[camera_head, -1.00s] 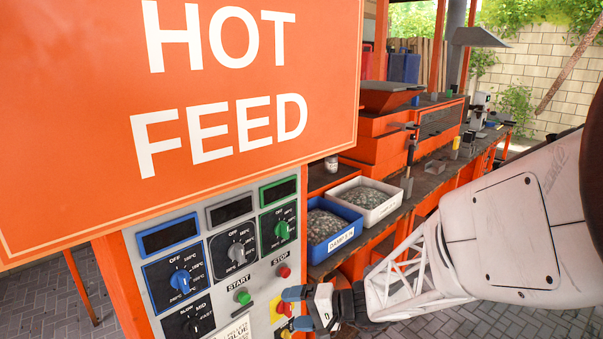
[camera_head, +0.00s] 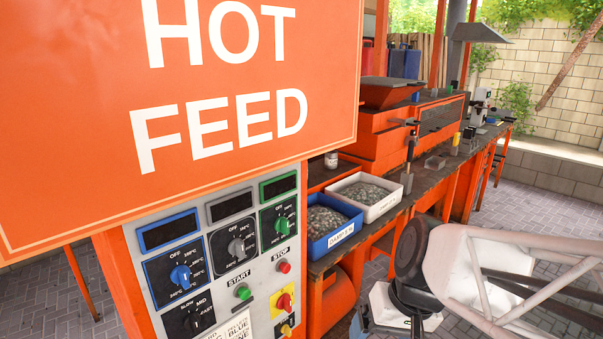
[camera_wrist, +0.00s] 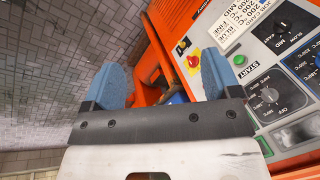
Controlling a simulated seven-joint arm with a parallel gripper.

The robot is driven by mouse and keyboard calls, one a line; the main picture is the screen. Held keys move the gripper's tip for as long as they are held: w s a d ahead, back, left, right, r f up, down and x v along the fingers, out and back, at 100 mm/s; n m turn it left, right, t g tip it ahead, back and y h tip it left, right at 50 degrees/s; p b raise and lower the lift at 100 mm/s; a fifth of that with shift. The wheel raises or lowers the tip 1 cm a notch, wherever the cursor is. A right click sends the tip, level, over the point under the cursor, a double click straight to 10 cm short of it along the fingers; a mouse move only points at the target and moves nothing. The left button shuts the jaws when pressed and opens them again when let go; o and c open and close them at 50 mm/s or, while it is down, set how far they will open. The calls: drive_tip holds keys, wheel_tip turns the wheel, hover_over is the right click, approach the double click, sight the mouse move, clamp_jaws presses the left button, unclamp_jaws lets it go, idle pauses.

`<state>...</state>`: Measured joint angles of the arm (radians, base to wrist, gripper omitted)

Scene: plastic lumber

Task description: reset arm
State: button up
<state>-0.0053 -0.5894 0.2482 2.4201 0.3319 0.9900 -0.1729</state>
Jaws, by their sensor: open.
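My gripper (camera_wrist: 165,82) is open and empty in the wrist view, with its two blue fingers apart. In the head view only a bit of it shows at the bottom edge, right of the control panel (camera_head: 262,262) and apart from it. The panel carries blue, black and green knobs, a green start button (camera_head: 243,291), a red stop button (camera_head: 284,267) and a red-and-yellow switch (camera_head: 285,302). My arm's links fill the lower right.
A large orange HOT FEED sign (camera_head: 200,200) overhangs the panel. A blue bin (camera_head: 345,236) and a white bin (camera_head: 383,207) of grey flakes stand on the workbench (camera_head: 418,190) behind. Paved floor (camera_head: 545,208) is clear at the right.

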drive_tip(key=s+d+r+t+h, duration=0.1)
drive_tip(key=s+d+r+h, duration=0.2)
drive_tip(key=d, duration=0.2)
drive_tip(key=shift+s+d, duration=0.2)
drive_tip(key=shift+s, duration=0.1)
drive_tip(key=shift+c, duration=0.5)
idle(1.5)
